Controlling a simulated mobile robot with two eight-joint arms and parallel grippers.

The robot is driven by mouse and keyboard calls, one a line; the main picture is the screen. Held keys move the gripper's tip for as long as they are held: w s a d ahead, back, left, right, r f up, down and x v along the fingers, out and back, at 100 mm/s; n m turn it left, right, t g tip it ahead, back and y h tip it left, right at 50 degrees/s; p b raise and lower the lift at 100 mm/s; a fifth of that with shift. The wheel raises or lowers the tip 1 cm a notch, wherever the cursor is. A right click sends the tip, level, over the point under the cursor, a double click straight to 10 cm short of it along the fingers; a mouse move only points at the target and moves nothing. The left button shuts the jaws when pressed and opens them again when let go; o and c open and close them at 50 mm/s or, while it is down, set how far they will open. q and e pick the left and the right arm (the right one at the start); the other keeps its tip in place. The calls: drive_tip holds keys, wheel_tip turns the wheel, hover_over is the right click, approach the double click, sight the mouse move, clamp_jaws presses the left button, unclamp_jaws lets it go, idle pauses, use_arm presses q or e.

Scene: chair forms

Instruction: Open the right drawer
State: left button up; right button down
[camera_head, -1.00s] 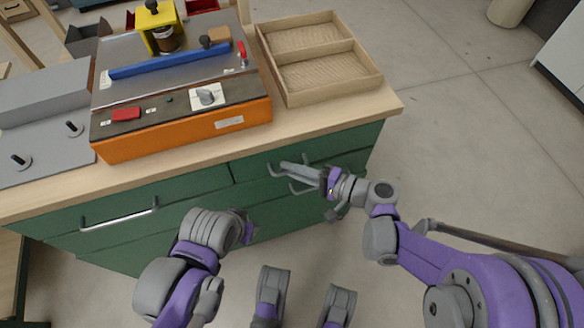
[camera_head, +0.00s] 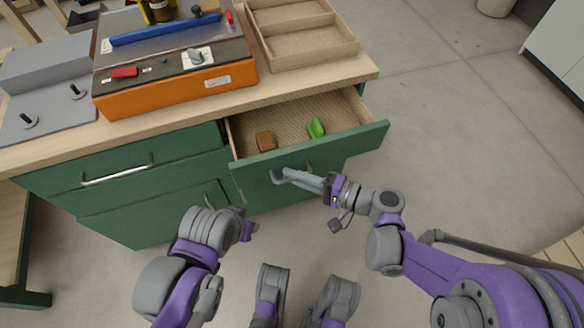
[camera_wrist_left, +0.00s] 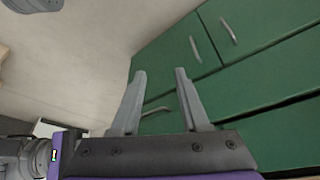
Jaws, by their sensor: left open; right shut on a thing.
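The right drawer (camera_head: 350,147) of the green cabinet is pulled out, and its wooden inside shows. A brown block (camera_head: 265,142) and a green object (camera_head: 316,128) lie in it. My right gripper (camera_head: 288,177) is shut on the handle of the drawer, at its front face; the fingers hide much of the handle. My left gripper is open and empty, and its two fingers show in the left wrist view (camera_wrist_left: 158,103). In the head view it is mostly hidden behind its own wrist, low in front of the cabinet.
The left drawer (camera_head: 115,178) is closed, with a bar handle. On the worktop stand an orange machine (camera_head: 180,89) with a blue bar, a grey plate with pegs (camera_head: 50,108) and a divided wooden tray (camera_head: 305,45). The floor (camera_head: 450,130) to the right is clear.

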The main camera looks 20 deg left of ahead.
drive_tip(key=shift+s+d, duration=0.8)
drive_tip(key=shift+s, duration=0.35)
drive_tip(key=shift+s+d, duration=0.8)
drive_tip(key=shift+s, duration=0.35)
drive_tip(key=c, duration=0.9)
unclamp_jaws()
drive_tip(key=p+v, duration=0.1)
drive_tip(key=v, duration=1)
drive_tip(key=shift+a, duration=0.1)
